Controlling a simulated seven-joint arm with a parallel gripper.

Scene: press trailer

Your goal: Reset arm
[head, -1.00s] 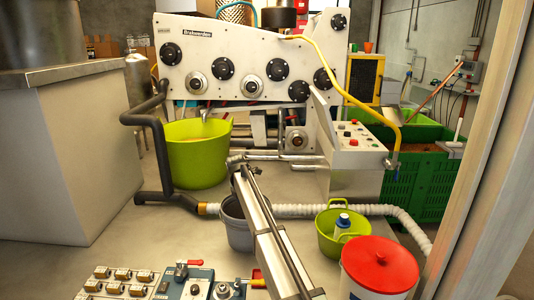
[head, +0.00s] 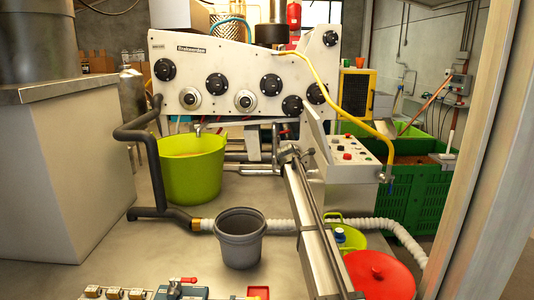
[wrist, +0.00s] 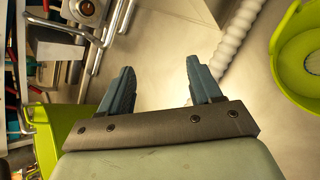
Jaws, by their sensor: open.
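My gripper (wrist: 160,66) shows in the wrist view with its two blue-grey fingers spread wide apart. Nothing is between them; bare floor shows beyond. In the head view my arm (head: 318,240) reaches up from the bottom edge, right of the grey bucket (head: 240,240). Its far end (head: 288,155) is in front of the press machine (head: 245,70), left of the control box (head: 345,155). The fingers are too small to make out there.
A lime-green tub (head: 190,175) stands under the machine's spout. A white hose (head: 405,240) crosses the floor. A grey counter (head: 70,170) fills the left.

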